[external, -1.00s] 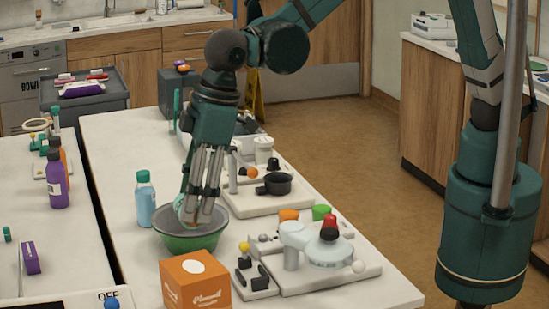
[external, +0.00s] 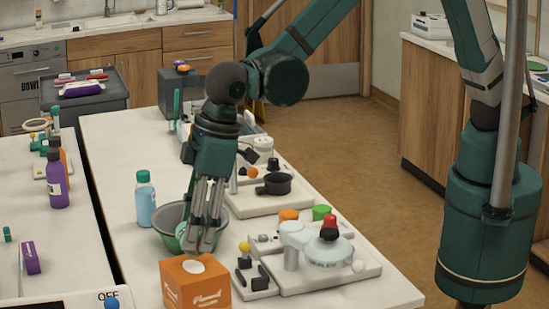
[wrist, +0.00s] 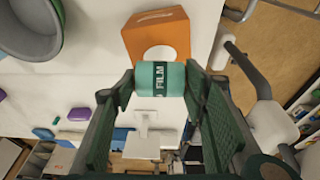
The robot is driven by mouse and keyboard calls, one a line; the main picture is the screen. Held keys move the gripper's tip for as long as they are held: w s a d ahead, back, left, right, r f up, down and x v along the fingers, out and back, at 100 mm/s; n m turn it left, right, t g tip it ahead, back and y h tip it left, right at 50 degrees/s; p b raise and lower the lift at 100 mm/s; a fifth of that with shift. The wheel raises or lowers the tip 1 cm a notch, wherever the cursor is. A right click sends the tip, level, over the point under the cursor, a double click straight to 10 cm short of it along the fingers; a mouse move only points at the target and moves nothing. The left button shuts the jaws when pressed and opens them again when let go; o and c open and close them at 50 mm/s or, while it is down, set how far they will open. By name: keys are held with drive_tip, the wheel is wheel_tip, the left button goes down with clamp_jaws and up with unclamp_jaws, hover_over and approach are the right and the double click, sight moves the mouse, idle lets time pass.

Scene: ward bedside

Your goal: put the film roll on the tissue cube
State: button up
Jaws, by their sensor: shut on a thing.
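The film roll (wrist: 160,79) is a small teal cylinder with a dark band reading "FILM", seen in the wrist view. My gripper (wrist: 158,82) is shut on it, one finger on each side. In the external view my gripper (external: 197,248) points down just above and behind the tissue cube (external: 195,283), and the roll is mostly hidden by the fingers. The tissue cube is an orange box with a white oval on its top. It also shows in the wrist view (wrist: 163,33), partly behind the roll. The roll appears held apart from the cube's top.
A green-grey bowl (external: 168,228) stands just behind the cube, close to my gripper. A blue bottle (external: 146,200) stands left of the bowl. A white device with a red knob (external: 318,245) lies to the right. The white table is clear left of the cube.

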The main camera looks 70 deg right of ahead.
drive_tip(key=shift+f, duration=0.1)
drive_tip(key=shift+f, duration=1.75)
drive_tip(key=shift+f, duration=0.1)
drive_tip(key=o, duration=1)
drive_tip(key=shift+v, duration=6.1)
